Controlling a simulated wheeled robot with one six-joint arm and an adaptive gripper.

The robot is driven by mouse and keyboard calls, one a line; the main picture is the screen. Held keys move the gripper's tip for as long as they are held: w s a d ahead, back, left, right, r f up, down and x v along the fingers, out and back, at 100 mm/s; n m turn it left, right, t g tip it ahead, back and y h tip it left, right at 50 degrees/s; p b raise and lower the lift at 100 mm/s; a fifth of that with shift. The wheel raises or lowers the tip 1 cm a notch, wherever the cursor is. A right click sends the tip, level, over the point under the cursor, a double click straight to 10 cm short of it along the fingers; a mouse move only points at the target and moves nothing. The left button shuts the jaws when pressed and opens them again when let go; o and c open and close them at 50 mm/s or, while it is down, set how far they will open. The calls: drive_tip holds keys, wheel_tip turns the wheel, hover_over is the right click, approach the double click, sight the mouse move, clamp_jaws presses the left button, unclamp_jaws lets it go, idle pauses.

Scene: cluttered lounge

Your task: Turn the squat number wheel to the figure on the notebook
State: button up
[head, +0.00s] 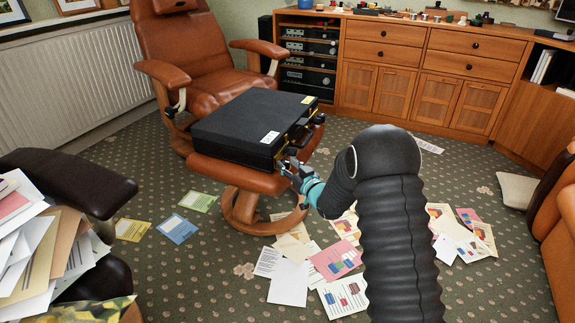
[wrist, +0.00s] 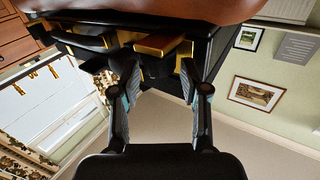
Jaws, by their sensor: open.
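A black briefcase (head: 235,122) lies flat and closed on a brown leather footstool. Its front edge has gold fittings and a dark handle, which also shows in the wrist view (wrist: 85,40). My gripper (head: 291,168) is at this front edge, near its left end. In the upside-down wrist view my gripper (wrist: 160,70) is open, its fingers either side of a dark part beside a gold fitting (wrist: 158,45). I cannot tell whether they touch it. The squat number wheel cannot be made out for certain, and I cannot identify the notebook.
The footstool (head: 242,207) stands before a brown leather recliner (head: 200,60). Papers (head: 290,280) lie over the carpet beneath my arm. A dark armrest (head: 70,180) and a paper pile (head: 40,245) are at left. A wooden cabinet (head: 400,55) lines the back.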

drive_tip(key=shift+w+a, duration=0.35)
drive_tip(key=shift+w, duration=0.1)
clamp_jaws()
drive_tip(key=shift+d+n+g+y, duration=0.1)
drive_tip(key=shift+n+g+y, duration=0.2)
drive_tip(key=shift+y, duration=0.1)
drive_tip(key=n+g+y, duration=0.2)
drive_tip(key=shift+w+d+n+g+y, duration=0.15)
drive_tip(key=shift+w+n+g+y, duration=0.05)
drive_tip(key=shift+n+g+y, duration=0.1)
drive_tip(key=n+g+y, duration=0.1)
drive_tip(key=n+g, duration=0.1)
drive_tip(key=g, duration=0.1)
drive_tip(key=n+g+y+p, duration=0.1)
drive_tip(key=n+g+y, duration=0.1)
drive_tip(key=g, duration=0.1)
drive_tip(key=shift+w+g, duration=0.2)
drive_tip(key=shift+g, duration=0.2)
drive_tip(key=shift+n+g+y, duration=0.3)
drive_tip(key=shift+n, duration=0.1)
